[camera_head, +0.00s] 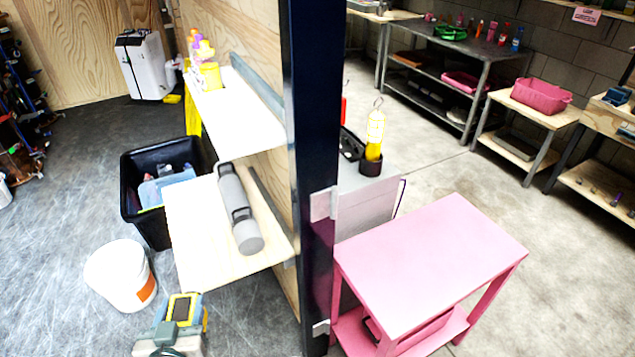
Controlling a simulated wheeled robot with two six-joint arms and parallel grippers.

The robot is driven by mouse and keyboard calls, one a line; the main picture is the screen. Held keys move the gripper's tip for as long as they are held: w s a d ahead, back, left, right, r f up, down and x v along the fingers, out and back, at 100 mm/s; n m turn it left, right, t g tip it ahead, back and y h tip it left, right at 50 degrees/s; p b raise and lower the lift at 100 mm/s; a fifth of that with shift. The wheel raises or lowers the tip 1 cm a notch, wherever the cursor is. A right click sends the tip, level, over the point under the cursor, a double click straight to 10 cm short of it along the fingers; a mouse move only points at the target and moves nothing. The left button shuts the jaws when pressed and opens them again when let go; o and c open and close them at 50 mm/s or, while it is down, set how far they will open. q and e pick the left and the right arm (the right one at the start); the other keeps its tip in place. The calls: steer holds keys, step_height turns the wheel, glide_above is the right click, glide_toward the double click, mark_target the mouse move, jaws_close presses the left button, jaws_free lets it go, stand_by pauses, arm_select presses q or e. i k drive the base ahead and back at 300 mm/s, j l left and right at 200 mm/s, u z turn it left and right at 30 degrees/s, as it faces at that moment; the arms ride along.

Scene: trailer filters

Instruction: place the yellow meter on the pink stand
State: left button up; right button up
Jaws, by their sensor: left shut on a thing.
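The yellow meter (181,308), with a dark screen on its face, shows at the bottom left of the head view. My left gripper (168,341) is shut on it, and the gripper's grey-green body hides the meter's lower part. The meter is held in front of the wooden shelves, near the white bucket. The pink stand (432,252) is at the lower right, beyond the dark post from the meter. Its top is bare. My right gripper is not in view.
A dark upright post (311,150) stands between the meter and the stand. A wooden shelf (190,235) holds a grey cylinder (238,210). A white bucket (121,275) and a black bin (133,185) stand at the left. Concrete floor right of the stand is clear.

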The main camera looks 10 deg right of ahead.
mark_target(439, 220)
steer(key=l+z, duration=0.25)
steer(key=l, duration=1.55)
steer(key=i+l, duration=0.15)
steer(key=l, duration=0.25)
steer(key=i+l, duration=0.2)
steer(key=l, duration=0.2)
steer(key=i+l+z, duration=0.1)
steer(key=l, duration=0.25)
steer(key=i+l, duration=0.25)
steer(key=l, duration=0.15)
steer(key=i+l, duration=0.2)
steer(key=l, duration=0.15)
steer(key=z, duration=0.05)
